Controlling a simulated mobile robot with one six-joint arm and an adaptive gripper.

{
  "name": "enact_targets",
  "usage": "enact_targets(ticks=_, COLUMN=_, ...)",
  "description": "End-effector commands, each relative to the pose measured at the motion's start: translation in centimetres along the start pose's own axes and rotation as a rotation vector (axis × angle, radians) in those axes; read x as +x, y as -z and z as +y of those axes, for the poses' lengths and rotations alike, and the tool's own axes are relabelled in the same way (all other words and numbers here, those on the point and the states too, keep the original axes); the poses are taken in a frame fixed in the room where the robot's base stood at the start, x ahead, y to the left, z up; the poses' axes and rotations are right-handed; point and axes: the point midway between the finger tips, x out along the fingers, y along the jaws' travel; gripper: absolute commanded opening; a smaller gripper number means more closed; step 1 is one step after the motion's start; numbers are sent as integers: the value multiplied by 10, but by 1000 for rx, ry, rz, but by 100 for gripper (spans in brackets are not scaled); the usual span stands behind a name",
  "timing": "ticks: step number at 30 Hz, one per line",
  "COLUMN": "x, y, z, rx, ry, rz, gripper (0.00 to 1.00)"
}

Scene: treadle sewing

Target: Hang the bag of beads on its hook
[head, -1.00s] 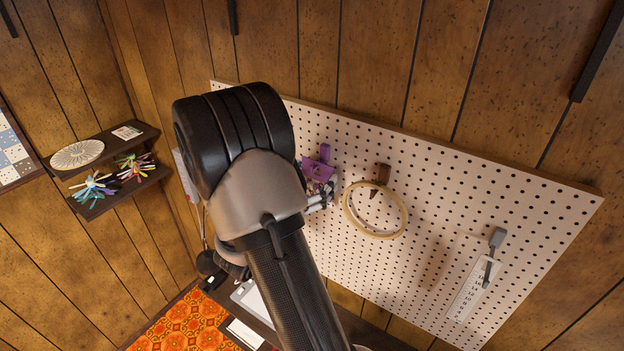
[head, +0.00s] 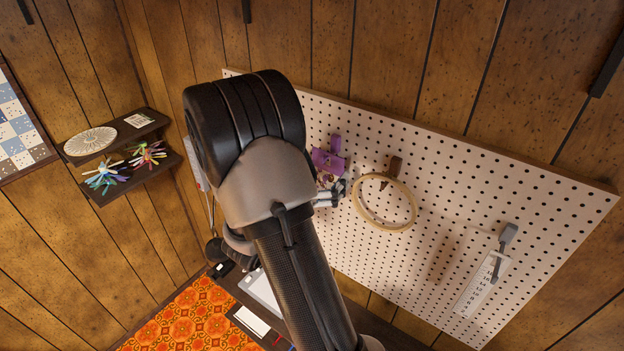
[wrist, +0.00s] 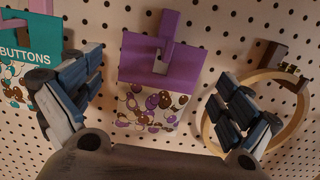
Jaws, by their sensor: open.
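The bag of beads (wrist: 148,108) is clear, with purple and brown beads under a purple header card (wrist: 135,57). It is in front of the pegboard. A purple hook (wrist: 181,26) meets the card at its slot; the two overlap there, and I cannot tell how firmly the card sits on it. The bag's purple card also shows in the head view (head: 326,161), just right of my arm. My gripper (wrist: 156,88) is open, one finger on each side of the bag, with visible gaps between fingers and bag. In the head view my gripper (head: 331,192) is partly hidden behind my arm.
A teal buttons bag (wrist: 28,45) hangs close behind my left finger. A wooden embroidery hoop (head: 384,226) hangs right of the bag, behind my right finger in the wrist view. A ruler (head: 474,296) hangs farther right on the pegboard (head: 440,190). A shelf (head: 135,178) is at left.

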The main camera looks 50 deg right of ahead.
Motion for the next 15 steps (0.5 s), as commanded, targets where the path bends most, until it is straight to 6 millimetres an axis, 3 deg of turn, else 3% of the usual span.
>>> enact_targets(ticks=15, x=-98, y=0, z=1, rx=-1, ry=-6, rz=0, gripper=98)
